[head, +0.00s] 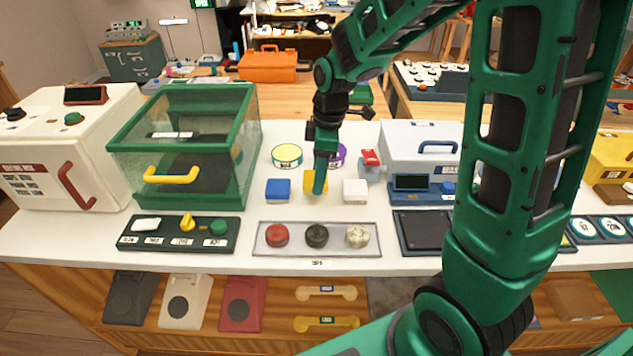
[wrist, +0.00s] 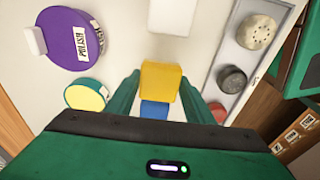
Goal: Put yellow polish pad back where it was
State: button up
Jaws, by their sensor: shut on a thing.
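The yellow polish pad (head: 309,183) is a small block between the blue pad (head: 278,190) and the white pad (head: 355,191) on the white counter. My gripper (head: 320,187) points down and is shut on it, and one finger hides part of it in the head view. In the wrist view the yellow pad (wrist: 160,80) sits between both green fingers (wrist: 157,90), with the blue pad (wrist: 154,112) partly hidden behind it and the white pad (wrist: 172,14) apart from it. I cannot tell whether the yellow pad touches the counter.
A tray (head: 317,266) with red, black and speckled round pieces lies in front. A yellow-topped tin (head: 287,155) and a purple tin (wrist: 75,40) stand behind. A green glass case (head: 215,150) is left; a grey-white machine (head: 410,140) is right.

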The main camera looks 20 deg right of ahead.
jog(key=shift+f, duration=1.4)
jog(key=shift+f, duration=0.1)
jog(key=o, duration=1)
notch_tip(320, 180, up, 12)
jog(key=d, duration=0.1)
jog(key=s+d+m, duration=0.5)
jog(key=s+m, duration=0.1)
jog(key=s, duration=0.2)
jog(key=s+d+m, duration=0.5)
jog(key=s+m, duration=0.2)
jog(key=s, duration=0.2)
jog(key=s+d+f+m+h, duration=0.1)
jog(key=s+d+m, duration=0.4)
jog(key=s, duration=0.4)
jog(key=shift+s+d+m+g, duration=0.1)
jog(key=shift+d+m+g, duration=0.25)
jog(key=shift+m, duration=0.55)
